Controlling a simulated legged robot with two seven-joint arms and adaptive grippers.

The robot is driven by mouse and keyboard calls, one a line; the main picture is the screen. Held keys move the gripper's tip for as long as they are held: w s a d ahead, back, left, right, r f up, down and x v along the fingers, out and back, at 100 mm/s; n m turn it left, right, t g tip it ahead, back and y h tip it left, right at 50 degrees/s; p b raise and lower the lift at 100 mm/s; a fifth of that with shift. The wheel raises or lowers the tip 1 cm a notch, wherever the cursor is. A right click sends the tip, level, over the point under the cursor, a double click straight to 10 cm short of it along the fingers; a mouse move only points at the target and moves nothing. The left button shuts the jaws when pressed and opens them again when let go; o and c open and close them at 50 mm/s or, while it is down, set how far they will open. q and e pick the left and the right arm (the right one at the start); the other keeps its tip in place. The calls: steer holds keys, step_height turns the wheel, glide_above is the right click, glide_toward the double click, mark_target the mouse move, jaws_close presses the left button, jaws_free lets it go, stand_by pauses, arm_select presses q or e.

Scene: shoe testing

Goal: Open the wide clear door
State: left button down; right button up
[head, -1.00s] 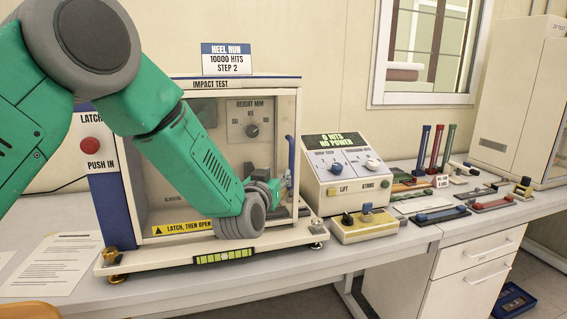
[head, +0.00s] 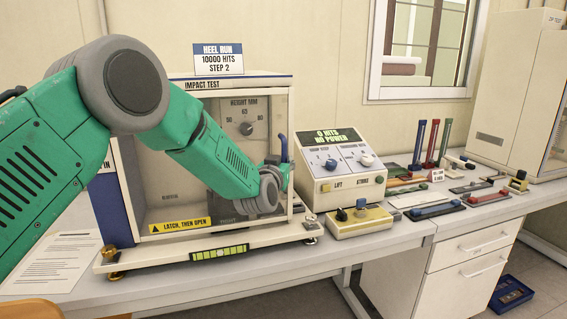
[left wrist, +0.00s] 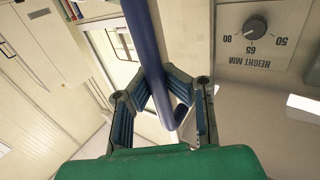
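The wide clear door (head: 165,190) fronts the impact test cabinet in the head view. It looks upright in its frame; a small gap cannot be ruled out. Its blue handle (head: 284,147) stands at the door's right side and runs down the left wrist view (left wrist: 152,55). My left gripper (head: 284,174) is at the handle. In the left wrist view its fingers (left wrist: 160,85) lie on both sides of the bar, close to it; I cannot tell whether they press on it. My arm hides the red latch button and part of the door. My right gripper is out of view.
A control box (head: 342,160) and a small switch block (head: 360,221) stand close right of the cabinet. Several coloured strips and tools lie farther right. A paper sheet (head: 55,262) lies at the left. The bench front edge is clear.

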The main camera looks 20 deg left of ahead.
arm_select(q)
steer(key=shift+d, duration=0.5)
steer(key=c, duration=1.9)
jaws_free()
steer(key=shift+w, duration=0.1)
steer(key=o, duration=0.4)
steer(key=shift+a+f, duration=0.1)
steer(key=shift+a, duration=0.15)
steer(key=shift+c, duration=0.2)
steer(key=shift+a, duration=0.75)
steer(key=shift+d, duration=0.6)
steer(key=shift+s+d, duration=0.2)
steer(key=shift+s, duration=0.2)
steer(key=s, duration=1.1)
